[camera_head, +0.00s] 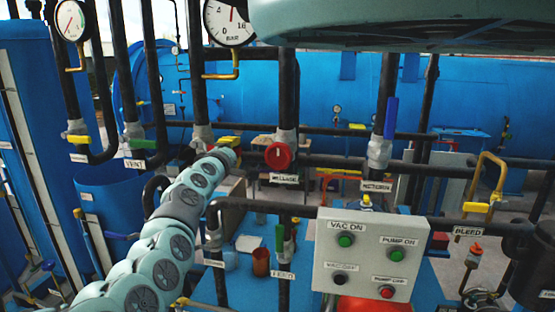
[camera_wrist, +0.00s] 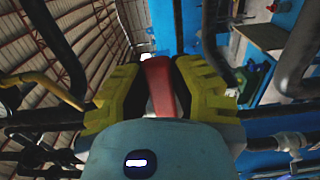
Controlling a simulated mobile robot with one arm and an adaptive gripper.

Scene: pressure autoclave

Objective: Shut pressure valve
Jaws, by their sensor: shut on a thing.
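My gripper (camera_head: 229,142) is at the end of the arm in the middle left of the head view, by a pipe valve (camera_head: 203,133) below the large BAR gauge (camera_head: 229,20). In the wrist view, the yellow finger pads of my gripper (camera_wrist: 161,72) are shut on a narrow red handle (camera_wrist: 160,88). The handle stands between the pads, its lower part hidden by the gripper body. I cannot read a label for this valve. A round red valve knob (camera_head: 279,156) is to the right, apart from my gripper.
Black pipes with a VENT valve (camera_head: 135,163) stand left of my gripper. A blue-handled valve (camera_head: 391,118) is on the right. A control box (camera_head: 370,257) with several buttons is at front right. A yellow lever (camera_head: 490,172) is above BLEED. A blue tank fills the back.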

